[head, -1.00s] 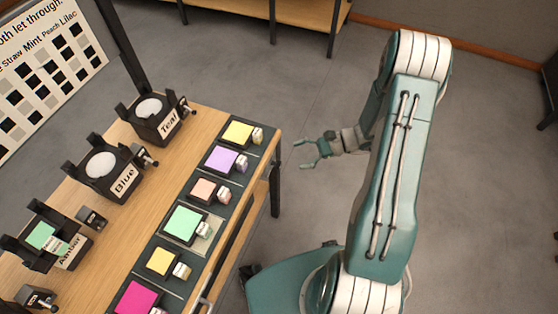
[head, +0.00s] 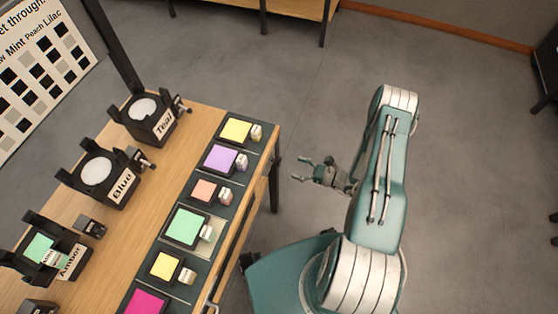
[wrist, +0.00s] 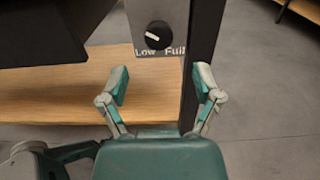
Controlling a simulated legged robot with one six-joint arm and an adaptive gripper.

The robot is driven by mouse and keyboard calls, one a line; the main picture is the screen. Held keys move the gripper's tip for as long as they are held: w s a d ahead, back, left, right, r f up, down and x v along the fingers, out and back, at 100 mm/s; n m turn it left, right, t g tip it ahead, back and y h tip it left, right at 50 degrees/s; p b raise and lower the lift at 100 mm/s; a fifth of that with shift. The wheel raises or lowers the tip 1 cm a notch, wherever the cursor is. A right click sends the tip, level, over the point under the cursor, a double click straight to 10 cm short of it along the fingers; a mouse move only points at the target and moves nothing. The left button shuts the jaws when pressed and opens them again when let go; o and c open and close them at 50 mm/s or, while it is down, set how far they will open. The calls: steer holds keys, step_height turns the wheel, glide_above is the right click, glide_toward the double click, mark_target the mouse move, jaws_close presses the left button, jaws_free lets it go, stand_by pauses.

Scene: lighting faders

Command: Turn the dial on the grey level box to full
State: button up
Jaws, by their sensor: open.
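The grey level box (wrist: 178,12) shows at the top of the wrist view, cut off by the picture edge. Its round black dial (wrist: 158,35) has a white pointer mark lying slantwise, its raised end to the left. The words Low and Full are printed below the dial, at left and right. My gripper (wrist: 160,80) is open and empty, its two fingers spread below the dial and apart from it. In the head view my gripper (head: 302,170) is off the right side of the table; I cannot make out the box there.
A wooden table (head: 150,235) carries black lamp holders labelled Teal (head: 143,107), Blue (head: 96,172) and Amber (head: 38,247). A row of coloured squares (head: 187,226) lines its right edge. A dark post (wrist: 203,60) stands right of the dial. Open floor lies right of the table.

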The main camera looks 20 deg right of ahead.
mark_target(279, 162)
steer(key=x, duration=0.7)
steer(key=shift+a, duration=0.1)
jaws_close()
